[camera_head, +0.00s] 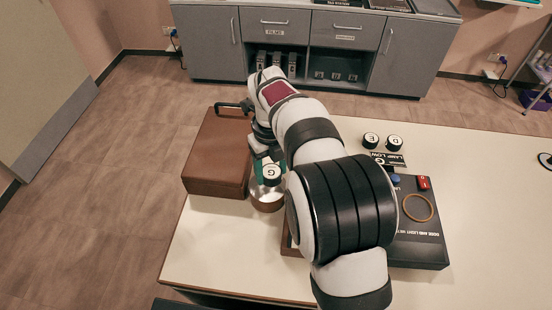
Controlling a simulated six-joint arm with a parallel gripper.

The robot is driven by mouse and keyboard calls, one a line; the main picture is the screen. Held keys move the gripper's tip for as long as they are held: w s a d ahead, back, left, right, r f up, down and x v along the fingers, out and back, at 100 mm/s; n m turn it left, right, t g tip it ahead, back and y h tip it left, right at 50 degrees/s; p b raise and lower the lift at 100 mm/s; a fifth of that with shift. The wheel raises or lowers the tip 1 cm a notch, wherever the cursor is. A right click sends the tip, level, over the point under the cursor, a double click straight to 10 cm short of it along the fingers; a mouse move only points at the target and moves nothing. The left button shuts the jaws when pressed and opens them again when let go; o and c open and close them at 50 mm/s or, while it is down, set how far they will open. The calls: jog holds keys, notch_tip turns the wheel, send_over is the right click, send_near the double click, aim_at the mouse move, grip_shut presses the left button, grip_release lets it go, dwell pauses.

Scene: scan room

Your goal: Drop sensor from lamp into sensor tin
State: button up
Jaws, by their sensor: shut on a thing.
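My gripper (264,156) is shut on a small round sensor marked G (271,172), with a white top and a dark edge. It holds the sensor over a round, open-looking container (267,202) with a brown lower part, which may be the sensor tin. The sensor hides part of its mouth, and I cannot tell the gap between them. Two more sensors, marked E (371,140) and D (394,143), stand on the table behind a "LAMP LOW" label (388,158). Something round marked C is partly hidden by my arm. I cannot make out the lamp.
A brown box (217,158) stands just left of my gripper. A black meter box (418,242) with red and blue parts and a tan ring (418,207) lies right of my arm. Grey cabinets (213,42) stand behind.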

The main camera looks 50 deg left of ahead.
aim_at(271, 172)
jog(key=shift+f, duration=0.45)
jog(key=o, duration=1.5)
jog(key=shift+r, duration=0.1)
notch_tip(271, 172, up, 16)
jog(key=shift+f, duration=0.2)
